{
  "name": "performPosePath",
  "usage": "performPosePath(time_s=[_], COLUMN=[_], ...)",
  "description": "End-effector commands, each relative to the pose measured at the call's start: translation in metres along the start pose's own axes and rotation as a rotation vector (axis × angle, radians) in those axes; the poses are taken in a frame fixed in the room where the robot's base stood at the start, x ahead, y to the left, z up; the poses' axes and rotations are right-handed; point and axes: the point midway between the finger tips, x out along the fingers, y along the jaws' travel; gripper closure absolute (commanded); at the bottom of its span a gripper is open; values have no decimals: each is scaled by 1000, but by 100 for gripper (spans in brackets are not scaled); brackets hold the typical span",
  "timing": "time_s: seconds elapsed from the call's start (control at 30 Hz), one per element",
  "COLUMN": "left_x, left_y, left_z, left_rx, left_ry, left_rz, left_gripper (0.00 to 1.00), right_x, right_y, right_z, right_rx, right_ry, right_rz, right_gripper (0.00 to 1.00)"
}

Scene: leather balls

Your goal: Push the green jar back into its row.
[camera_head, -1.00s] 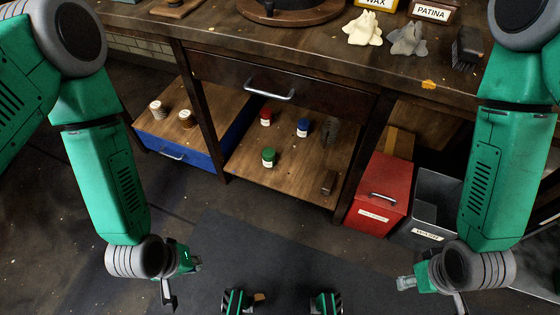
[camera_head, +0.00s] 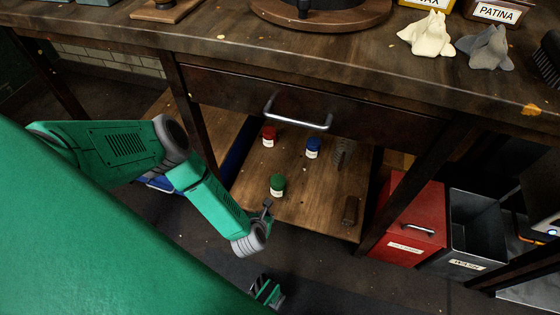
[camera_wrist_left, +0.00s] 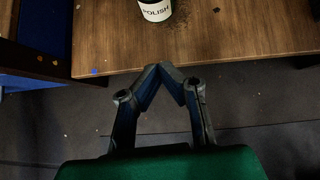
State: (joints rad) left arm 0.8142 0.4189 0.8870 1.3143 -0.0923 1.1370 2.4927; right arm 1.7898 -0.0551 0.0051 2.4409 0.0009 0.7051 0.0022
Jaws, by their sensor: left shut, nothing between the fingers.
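The green jar (camera_head: 278,185) stands upright on the low wooden shelf (camera_head: 312,200), nearer the front edge than the red jar (camera_head: 268,137) and the blue jar (camera_head: 313,148), which stand farther back. My left gripper (camera_head: 267,206) is shut and empty at the shelf's front edge, just in front of the green jar and slightly to its left. In the left wrist view, the closed fingertips (camera_wrist_left: 165,68) point at the shelf edge, with a gap to the jar's POLISH label (camera_wrist_left: 155,11). The jar's top is cut off there. My right gripper is out of view.
A drawer with a metal handle (camera_head: 298,116) overhangs the shelf. A table leg stands left of the shelf. A red bin (camera_head: 410,220) and grey bin (camera_head: 480,240) stand right.

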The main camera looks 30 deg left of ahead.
Motion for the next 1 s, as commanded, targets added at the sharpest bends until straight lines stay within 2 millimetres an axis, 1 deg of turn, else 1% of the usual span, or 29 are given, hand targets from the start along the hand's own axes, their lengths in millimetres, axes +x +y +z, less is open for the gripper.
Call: performPosePath(time_s=[0.17,0.3,0.5,0.6,0.7,0.83,1.0], left_x=[29,62,104,112,119,123,124], left_y=[-2,-1,-1,-1,-2,-2,-2], left_z=[-2,-4,-4,12,20,26,27], left_rx=[1,-1,-2,-1,0,1,1], left_ry=[-2,1,2,1,2,3,4], left_rz=[-2,-6,-9,-8,-8,-7,-9], left_gripper=[100,100,100,100,100,100,100], right_x=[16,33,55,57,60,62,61], right_y=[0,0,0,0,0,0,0], right_z=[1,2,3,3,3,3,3], right_rx=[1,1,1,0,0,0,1], right_ry=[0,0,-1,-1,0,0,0], right_rz=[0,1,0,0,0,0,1], right_gripper=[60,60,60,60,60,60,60])
